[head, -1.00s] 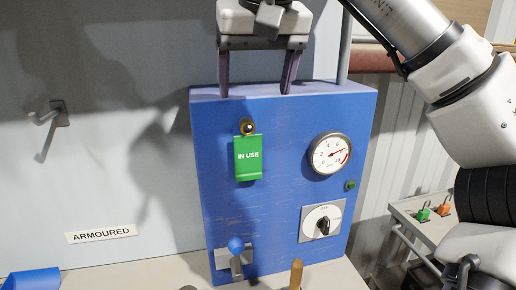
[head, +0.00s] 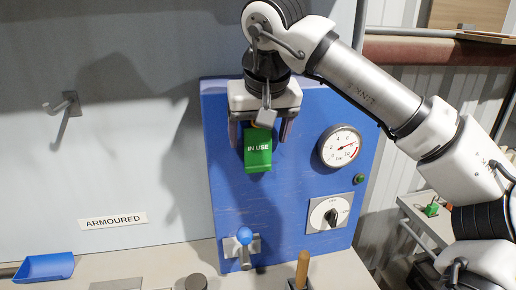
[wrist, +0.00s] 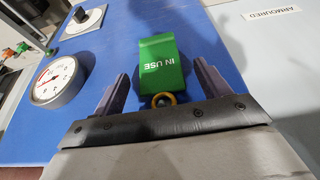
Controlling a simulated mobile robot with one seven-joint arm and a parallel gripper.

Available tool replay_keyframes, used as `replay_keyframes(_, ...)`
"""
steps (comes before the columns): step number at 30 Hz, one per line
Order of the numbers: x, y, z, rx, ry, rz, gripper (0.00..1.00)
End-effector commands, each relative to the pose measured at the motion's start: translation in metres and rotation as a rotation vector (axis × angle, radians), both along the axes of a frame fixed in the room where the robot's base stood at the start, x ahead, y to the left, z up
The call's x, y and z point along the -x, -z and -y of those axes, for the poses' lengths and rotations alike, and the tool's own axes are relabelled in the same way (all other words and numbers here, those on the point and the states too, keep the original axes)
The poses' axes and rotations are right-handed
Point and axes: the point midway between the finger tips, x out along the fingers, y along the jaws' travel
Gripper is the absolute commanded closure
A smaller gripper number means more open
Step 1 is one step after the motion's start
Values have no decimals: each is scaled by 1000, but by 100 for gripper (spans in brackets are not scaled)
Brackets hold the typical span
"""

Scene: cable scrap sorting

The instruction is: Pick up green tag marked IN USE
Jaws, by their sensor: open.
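The green tag marked IN USE (head: 258,152) hangs on the front of the blue panel (head: 300,197). In the wrist view the tag (wrist: 161,62) lies between and a little beyond the two fingers, with a brass ring or peg (wrist: 163,100) at its near end. My gripper (head: 260,138) is open, its fingers on either side of the tag's upper part. It also shows in the wrist view (wrist: 161,80), with a gap between each finger and the tag. The tag's top is hidden behind my gripper in the head view.
The panel bears a gauge (head: 340,146), a rotary switch (head: 328,213), a small green button (head: 359,179) and a blue-knobbed lever (head: 244,236). A wooden handle (head: 302,268) stands below. A wall hook (head: 63,103) and a blue tray (head: 45,267) are at left.

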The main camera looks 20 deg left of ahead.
Motion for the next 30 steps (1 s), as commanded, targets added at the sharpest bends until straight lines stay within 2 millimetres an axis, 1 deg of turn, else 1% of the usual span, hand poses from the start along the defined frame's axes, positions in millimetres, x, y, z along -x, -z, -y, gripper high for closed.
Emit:
replay_keyframes(3, -2, 7, -2, 0, -1, 0, 25)
replay_keyframes(9, -2, 8, -2, -1, 0, 1, 25)
replay_keyframes(11, -2, 8, -2, -1, 0, 1, 31)
replay_keyframes(20, -2, 8, -2, -1, 0, 1, 70)
replay_keyframes(21, -2, 8, -2, -1, 0, 1, 72)
replay_keyframes(30, -2, 7, -2, 1, -1, 2, 72)
